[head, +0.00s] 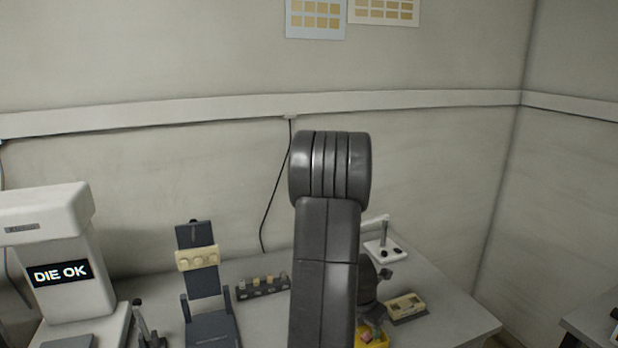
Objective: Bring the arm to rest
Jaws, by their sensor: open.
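My arm (328,240) stands upright in the middle of the head view, dark grey, with its thick rounded joint at the top. The lower part of my arm shows behind it on the right, over the bench. My gripper (370,322) is mostly hidden behind the arm; a small dark part of it shows low, just above a yellow container (374,341). Its jaws are open. I cannot tell whether it touches the container or what lies there.
The bench (445,320) carries a white machine (68,255) reading "DIE OK" at left, a dark stand with a beige bar (198,259), a dark rack (262,287) of small pieces, a white lever device (383,249) and a beige box (406,307). The bench's right front is clear.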

